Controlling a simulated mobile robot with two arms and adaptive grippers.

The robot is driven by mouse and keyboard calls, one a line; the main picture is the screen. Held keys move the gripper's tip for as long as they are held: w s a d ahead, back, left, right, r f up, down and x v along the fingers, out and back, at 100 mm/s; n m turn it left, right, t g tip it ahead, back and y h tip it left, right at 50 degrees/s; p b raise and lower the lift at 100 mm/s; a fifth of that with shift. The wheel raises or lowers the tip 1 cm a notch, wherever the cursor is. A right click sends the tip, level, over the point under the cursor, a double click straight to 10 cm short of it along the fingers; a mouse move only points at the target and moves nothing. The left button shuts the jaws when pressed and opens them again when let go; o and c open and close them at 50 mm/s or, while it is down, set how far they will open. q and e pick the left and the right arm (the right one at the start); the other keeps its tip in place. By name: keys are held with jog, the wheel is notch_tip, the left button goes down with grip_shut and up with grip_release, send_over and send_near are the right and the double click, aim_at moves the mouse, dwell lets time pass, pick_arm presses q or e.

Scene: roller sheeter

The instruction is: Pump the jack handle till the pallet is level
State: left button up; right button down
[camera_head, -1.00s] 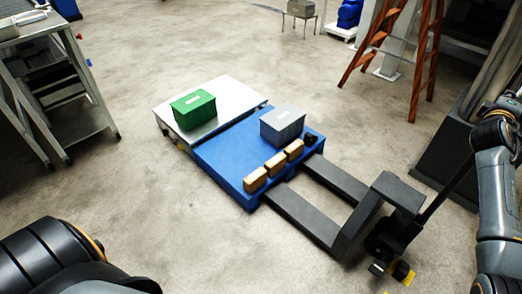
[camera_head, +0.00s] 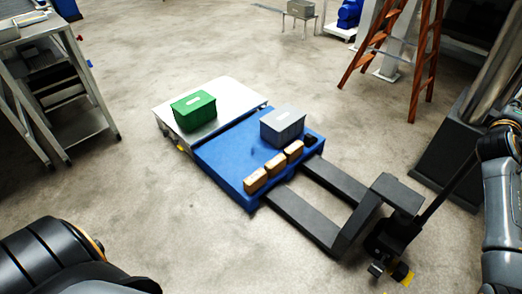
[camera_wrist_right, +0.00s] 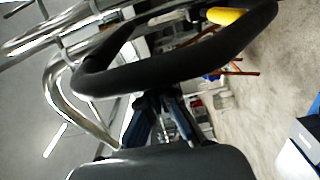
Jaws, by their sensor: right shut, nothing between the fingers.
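A black pallet jack (camera_head: 392,228) has its forks under the blue pallet (camera_head: 222,160). The jack's handle shaft (camera_head: 446,187) slants up to the right, and its upper end is lost behind my right arm. The pallet carries a grey bin and several tan blocks. It lies against a white-topped platform (camera_head: 230,92); I cannot tell whether it is level. In the right wrist view, the black loop grip of the handle (camera_wrist_right: 120,77), with a yellow lever (camera_wrist_right: 226,16), is in front of my right gripper (camera_wrist_right: 158,105). That gripper is shut and empty; contact with the loop is unclear. My left gripper is out of view.
A green bin (camera_head: 194,110) sits on the white platform. A dark machine base (camera_head: 450,150) with metal tubes stands close behind the handle. A wooden ladder (camera_head: 385,50) is at the back and a metal bench (camera_head: 60,90) at the left. The floor between is clear.

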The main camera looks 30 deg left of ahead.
jog(key=d, duration=0.2)
jog(key=d+p, duration=0.1)
jog(key=shift+s+r, duration=0.3)
jog(key=shift+s, duration=0.1)
jog(key=shift+s+d, duration=0.15)
jog(key=shift+d, duration=0.2)
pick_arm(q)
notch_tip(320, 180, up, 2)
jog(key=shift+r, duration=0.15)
pick_arm(e)
jog(key=shift+d+f, duration=0.1)
jog(key=shift+f, duration=0.05)
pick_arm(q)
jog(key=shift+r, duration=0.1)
pick_arm(e)
jog(key=shift+d, duration=0.1)
pick_arm(q)
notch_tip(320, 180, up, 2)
jog(key=p, duration=0.2)
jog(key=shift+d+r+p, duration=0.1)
jog(key=shift+p, duration=0.2)
pick_arm(e)
jog(key=d, duration=0.1)
jog(key=s+d, duration=0.1)
jog(key=d, duration=0.3)
jog(key=shift+s+d+f, duration=0.15)
jog(key=shift+s+d, duration=0.1)
jog(key=shift+s, duration=0.1)
